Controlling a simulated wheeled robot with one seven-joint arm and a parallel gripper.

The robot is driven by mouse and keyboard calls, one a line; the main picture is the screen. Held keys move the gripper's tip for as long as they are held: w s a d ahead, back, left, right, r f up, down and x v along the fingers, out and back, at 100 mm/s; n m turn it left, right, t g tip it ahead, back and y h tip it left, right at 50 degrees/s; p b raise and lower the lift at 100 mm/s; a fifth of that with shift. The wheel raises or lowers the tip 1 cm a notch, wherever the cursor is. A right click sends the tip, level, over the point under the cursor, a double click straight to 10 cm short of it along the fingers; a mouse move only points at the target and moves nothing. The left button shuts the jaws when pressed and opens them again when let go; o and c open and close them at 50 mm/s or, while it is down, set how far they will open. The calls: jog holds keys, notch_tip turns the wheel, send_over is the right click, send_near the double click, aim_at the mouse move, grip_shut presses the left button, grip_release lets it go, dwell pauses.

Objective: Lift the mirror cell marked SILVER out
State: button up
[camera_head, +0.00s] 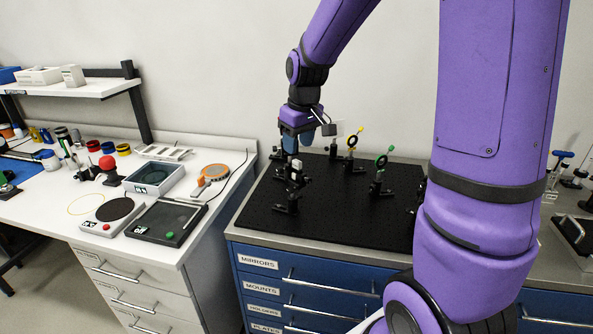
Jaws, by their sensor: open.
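My gripper (291,147) hangs pointing down over the back left of a black breadboard (335,223). It is open, and nothing shows clearly between its fingers. I cannot make out any mirror cell marked SILVER. Several black optic mounts stand on the breadboard.
My own arm hides the board's right side. The board's front is clear.

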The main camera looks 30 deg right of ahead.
aim_at(297, 161)
jog(key=f, duration=0.4)
jog(key=shift+w+d+f, duration=0.15)
jog(key=shift+w+f, duration=0.2)
jog(key=shift+f, duration=0.05)
grip_shut()
